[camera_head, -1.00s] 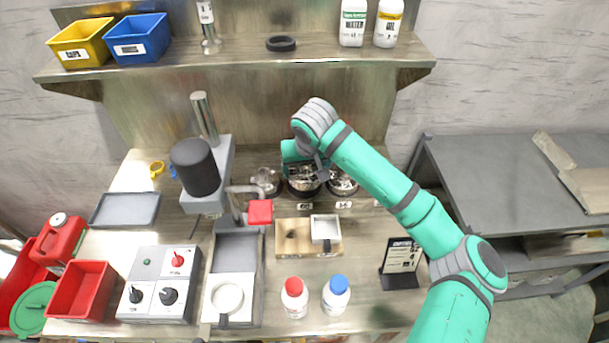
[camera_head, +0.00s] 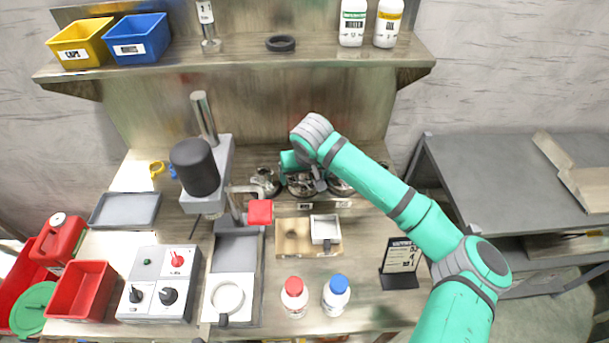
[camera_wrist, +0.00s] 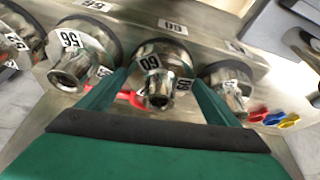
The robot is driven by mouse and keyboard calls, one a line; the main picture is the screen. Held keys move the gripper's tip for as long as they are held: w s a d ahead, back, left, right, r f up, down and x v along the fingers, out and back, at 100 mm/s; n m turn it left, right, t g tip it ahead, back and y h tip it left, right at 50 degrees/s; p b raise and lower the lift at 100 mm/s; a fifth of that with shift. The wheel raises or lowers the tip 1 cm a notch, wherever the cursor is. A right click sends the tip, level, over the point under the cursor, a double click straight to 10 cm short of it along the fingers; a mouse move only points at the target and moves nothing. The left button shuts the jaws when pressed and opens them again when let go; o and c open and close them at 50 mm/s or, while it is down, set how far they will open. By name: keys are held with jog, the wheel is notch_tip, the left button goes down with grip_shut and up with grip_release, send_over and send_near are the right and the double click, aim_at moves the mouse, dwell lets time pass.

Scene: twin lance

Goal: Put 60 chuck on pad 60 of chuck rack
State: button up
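The 60 chuck (camera_wrist: 158,88) is a shiny metal chuck labelled 60. In the wrist view it stands upright in the row of the chuck rack (camera_wrist: 118,14), in front of the rack's 60 label (camera_wrist: 172,27). My gripper (camera_wrist: 161,78) has its two teal fingers spread, one on each side of this chuck. Whether they touch it is hard to tell. A chuck labelled 56 (camera_wrist: 72,60) stands to its left and another chuck (camera_wrist: 229,88) to its right. In the head view my gripper (camera_head: 303,180) is over the row, and my arm hides part of it.
Red-capped (camera_head: 294,298) and blue-capped (camera_head: 336,296) bottles stand near the front edge. A black sign (camera_head: 400,262) stands at right.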

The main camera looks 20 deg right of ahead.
jog(key=shift+r, duration=0.1)
jog(key=v, duration=1.2)
dwell(0.4)
